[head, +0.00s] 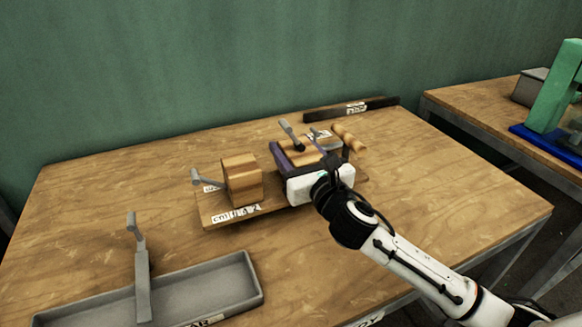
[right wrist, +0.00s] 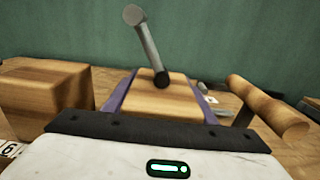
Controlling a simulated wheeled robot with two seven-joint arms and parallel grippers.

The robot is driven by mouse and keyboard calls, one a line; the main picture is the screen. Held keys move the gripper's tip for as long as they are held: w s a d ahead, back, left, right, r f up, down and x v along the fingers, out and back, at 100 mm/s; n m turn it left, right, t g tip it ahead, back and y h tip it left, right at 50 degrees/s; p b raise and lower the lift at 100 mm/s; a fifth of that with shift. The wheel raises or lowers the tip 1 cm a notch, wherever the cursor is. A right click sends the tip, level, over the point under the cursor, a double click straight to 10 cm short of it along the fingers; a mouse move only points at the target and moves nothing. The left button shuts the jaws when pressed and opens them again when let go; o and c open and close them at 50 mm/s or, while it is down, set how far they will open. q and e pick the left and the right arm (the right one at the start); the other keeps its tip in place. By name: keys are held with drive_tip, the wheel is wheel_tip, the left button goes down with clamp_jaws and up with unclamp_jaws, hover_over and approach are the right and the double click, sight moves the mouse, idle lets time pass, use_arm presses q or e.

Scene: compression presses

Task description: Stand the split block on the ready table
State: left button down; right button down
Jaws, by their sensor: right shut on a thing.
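A wooden block (head: 297,153) with a grey metal lever (head: 291,135) standing up from its top sits between the fingers of my right gripper (head: 306,160). The right wrist view shows the purple fingers of this gripper (right wrist: 162,92) shut on both sides of the block (right wrist: 160,100), with the lever (right wrist: 148,48) upright and leaning. I cannot tell which block is the split one, nor whether the held block touches the board below. Another wooden block (head: 241,180) stands left of it and also shows in the right wrist view (right wrist: 45,85). My left gripper is out of view.
The blocks are on a labelled wooden board (head: 215,218) on a wooden table (head: 120,190). A wooden roller-like piece (head: 348,138) lies right of the held block. A grey tray (head: 205,287) with a grey lever is at front left. A dark bar (head: 352,108) lies at the back.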

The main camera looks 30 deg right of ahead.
drive_tip(key=shift+f+b, duration=0.65)
drive_tip(key=shift+f, duration=1.15)
drive_tip(key=c, duration=0.8)
unclamp_jaws()
drive_tip(key=shift+f, duration=0.2)
drive_tip(key=shift+r, duration=0.1)
drive_tip(key=shift+s, duration=0.35)
drive_tip(key=s, duration=1.1)
drive_tip(key=shift+s+a, duration=0.15)
drive_tip(key=shift+a, duration=0.2)
